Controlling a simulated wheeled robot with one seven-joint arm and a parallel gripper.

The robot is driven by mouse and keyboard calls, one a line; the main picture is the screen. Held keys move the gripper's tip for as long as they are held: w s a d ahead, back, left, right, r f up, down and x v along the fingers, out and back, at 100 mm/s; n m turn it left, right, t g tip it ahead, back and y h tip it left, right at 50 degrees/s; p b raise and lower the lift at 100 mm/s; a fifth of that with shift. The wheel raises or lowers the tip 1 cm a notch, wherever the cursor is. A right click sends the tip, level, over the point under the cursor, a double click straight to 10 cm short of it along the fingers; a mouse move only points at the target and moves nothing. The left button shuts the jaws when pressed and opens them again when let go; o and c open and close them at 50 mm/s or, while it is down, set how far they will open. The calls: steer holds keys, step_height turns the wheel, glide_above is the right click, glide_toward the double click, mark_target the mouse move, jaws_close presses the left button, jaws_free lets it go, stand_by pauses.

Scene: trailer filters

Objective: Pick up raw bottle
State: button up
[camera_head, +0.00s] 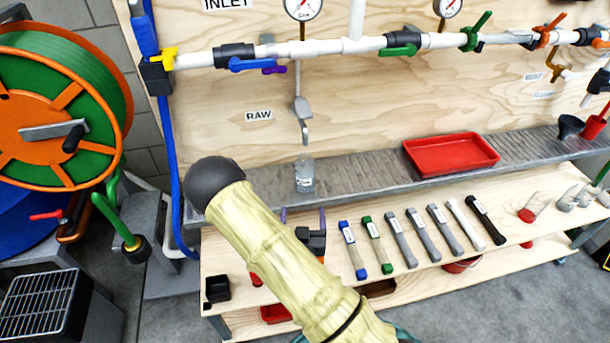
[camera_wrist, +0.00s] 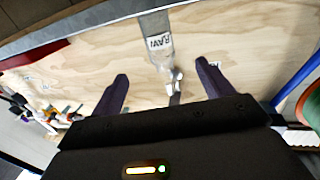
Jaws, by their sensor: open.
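The raw bottle (camera_head: 304,174) is a small clear bottle standing upright on the grey ledge, below the raw tap (camera_head: 302,112). In the wrist view, which is upside down, the bottle (camera_wrist: 158,45) shows a white label reading RAW. My gripper (camera_head: 303,214) is open and empty, with its two purple fingers pointing toward the bottle from the front. In the wrist view the bottle lies ahead, between the lines of the fingers (camera_wrist: 161,68), beyond their tips. No contact is visible.
The grey ledge (camera_head: 370,168) runs along the plywood panel, with a red tray (camera_head: 450,154) to the right. Several labelled tubes (camera_head: 398,242) lie on the lower wooden shelf. A hose reel (camera_head: 60,105) stands at left. The ledge between bottle and tray looks clear.

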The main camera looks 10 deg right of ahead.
mark_target(304, 181)
steer(key=b+x, duration=0.2)
steer(key=b, duration=0.1)
steer(key=b+x, duration=0.2)
steer(key=b, duration=0.1)
steer(key=shift+a+f, duration=0.15)
steer(key=shift+f, duration=0.05)
steer(key=b, duration=0.4)
steer(key=shift+w+d, duration=0.3)
steer(key=shift+w, duration=0.05)
steer(key=x, duration=0.7)
steer(key=shift+w+r+b, duration=0.15)
steer(key=shift+w+b, duration=0.1)
steer(key=shift+b, duration=0.1)
steer(key=shift+s+d, duration=0.1)
steer(key=shift+d, duration=0.05)
steer(key=b+x, duration=0.1)
steer(key=x, duration=0.4)
